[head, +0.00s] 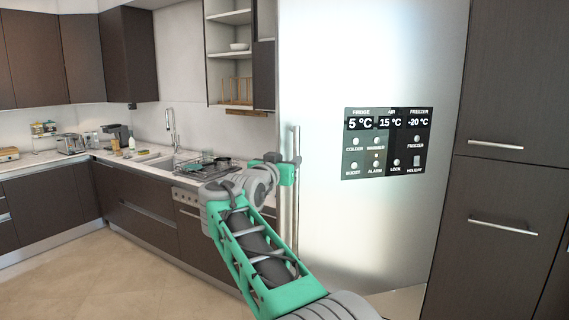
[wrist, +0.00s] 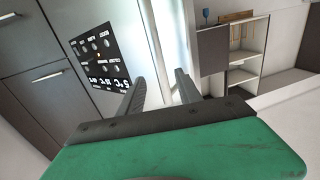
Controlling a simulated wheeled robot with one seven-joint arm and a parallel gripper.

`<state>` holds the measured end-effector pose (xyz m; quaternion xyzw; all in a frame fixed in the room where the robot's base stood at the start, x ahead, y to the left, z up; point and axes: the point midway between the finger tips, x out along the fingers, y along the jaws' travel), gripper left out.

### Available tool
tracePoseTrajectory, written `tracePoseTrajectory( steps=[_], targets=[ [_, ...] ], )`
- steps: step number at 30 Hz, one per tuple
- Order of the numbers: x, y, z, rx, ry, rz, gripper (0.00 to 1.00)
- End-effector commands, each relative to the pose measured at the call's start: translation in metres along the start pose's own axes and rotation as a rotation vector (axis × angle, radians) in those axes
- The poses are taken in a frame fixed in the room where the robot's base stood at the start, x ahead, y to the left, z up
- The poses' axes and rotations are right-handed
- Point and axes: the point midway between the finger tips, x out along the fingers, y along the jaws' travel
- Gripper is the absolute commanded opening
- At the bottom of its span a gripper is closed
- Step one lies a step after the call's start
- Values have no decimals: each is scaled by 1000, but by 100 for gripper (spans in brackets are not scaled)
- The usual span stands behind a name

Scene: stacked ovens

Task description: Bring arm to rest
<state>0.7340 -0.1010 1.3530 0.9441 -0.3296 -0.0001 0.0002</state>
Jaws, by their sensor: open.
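My gripper (head: 290,165) is at the end of my green and grey arm, which reaches forward from the bottom of the head view. It is close to the vertical handle (head: 295,190) of the steel fridge (head: 400,225). In the wrist view, the two dark fingers of my gripper (wrist: 160,88) stand apart with nothing seen held between them. The fridge front lies beyond them. Whether a finger touches the handle cannot be told.
The fridge's control panel (head: 388,143) is right of my gripper. Dark cupboards (head: 510,170) stand at the right. A counter (head: 60,163) with a sink (head: 175,160) and a stove (head: 205,172) runs along the left. The tiled floor (head: 110,275) at the left is clear.

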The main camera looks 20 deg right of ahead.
Motion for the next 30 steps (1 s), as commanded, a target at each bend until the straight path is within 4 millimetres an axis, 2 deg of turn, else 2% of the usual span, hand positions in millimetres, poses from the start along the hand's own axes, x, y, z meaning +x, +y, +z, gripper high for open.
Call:
tracePoseTrajectory(
  steps=[4, 5, 7, 8, 11, 12, 14, 15, 17, 18, 20, 21, 25, 27, 30],
  targets=[
    [0, 0, 4, -2, -18, 0, 41],
    [0, 0, 10, -2, -40, 0, 41],
    [-2, -12, 34, -8, -137, -38, 41],
    [-4, -21, 50, -19, -188, -66, 41],
    [-19, -46, 126, -104, -376, -152, 41],
    [-30, -52, 160, -146, -457, -185, 41],
    [-49, -57, 210, -211, -576, -233, 41],
    [-65, -58, 242, -255, -657, -264, 41],
    [-96, -53, 285, -320, -778, -313, 41],
    [-120, -46, 310, -363, -858, -347, 41],
    [-158, -31, 342, -425, -978, -396, 41],
    [-185, -17, 360, -464, -1054, -428, 41],
    [-273, 40, 399, -567, -1270, -520, 41],
    [-315, 72, 409, -601, -1353, -563, 41],
    [-367, 116, 416, -618, -1421, -619, 41]
  ],
)
